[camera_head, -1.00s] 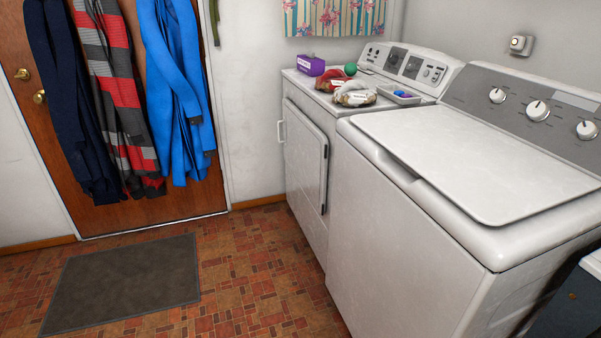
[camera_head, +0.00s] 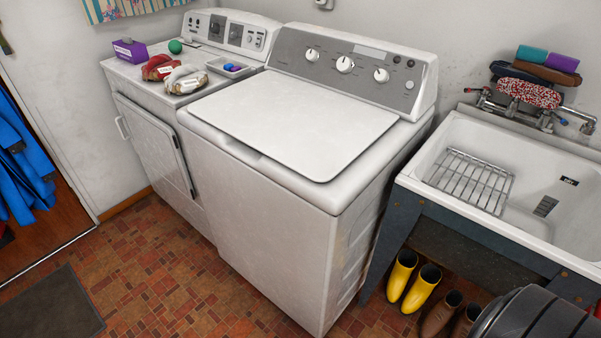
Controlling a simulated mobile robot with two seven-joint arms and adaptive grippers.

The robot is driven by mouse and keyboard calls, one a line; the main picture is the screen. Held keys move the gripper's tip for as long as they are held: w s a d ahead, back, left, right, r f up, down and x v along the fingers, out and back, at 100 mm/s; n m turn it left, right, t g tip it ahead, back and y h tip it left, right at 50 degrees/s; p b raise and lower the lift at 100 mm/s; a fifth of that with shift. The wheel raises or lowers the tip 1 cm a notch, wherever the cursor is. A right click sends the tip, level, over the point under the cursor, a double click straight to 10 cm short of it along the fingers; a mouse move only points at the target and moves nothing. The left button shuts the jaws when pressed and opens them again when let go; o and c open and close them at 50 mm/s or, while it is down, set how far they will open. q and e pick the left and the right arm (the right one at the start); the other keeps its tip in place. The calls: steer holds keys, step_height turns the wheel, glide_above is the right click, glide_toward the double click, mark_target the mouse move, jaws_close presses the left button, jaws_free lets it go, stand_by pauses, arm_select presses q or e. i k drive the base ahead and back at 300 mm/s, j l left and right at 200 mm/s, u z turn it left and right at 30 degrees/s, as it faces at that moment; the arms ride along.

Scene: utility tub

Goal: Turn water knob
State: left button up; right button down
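The white utility tub (camera_head: 448,130) stands at the right on a dark blue-grey frame. Its faucet (camera_head: 545,118) is mounted at the back of the tub. A knob with a reddish tip (camera_head: 484,92) is at the faucet's left end, and a blue-tipped knob (camera_head: 562,121) is toward its right. A red and white patterned cloth (camera_head: 529,93) covers part of the faucet's middle. Neither of my grippers is in view.
A wire rack (camera_head: 470,181) sits in the tub. A washer (camera_head: 290,130) and a dryer (camera_head: 150,125) stand left of it. Yellow boots (camera_head: 421,288) and brown shoes (camera_head: 441,315) are below the tub. A dark ribbed round object (camera_head: 540,318) is at bottom right. Floor before the machines is clear.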

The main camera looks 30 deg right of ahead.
mark_target(382, 76)
steer(key=z, duration=1.45)
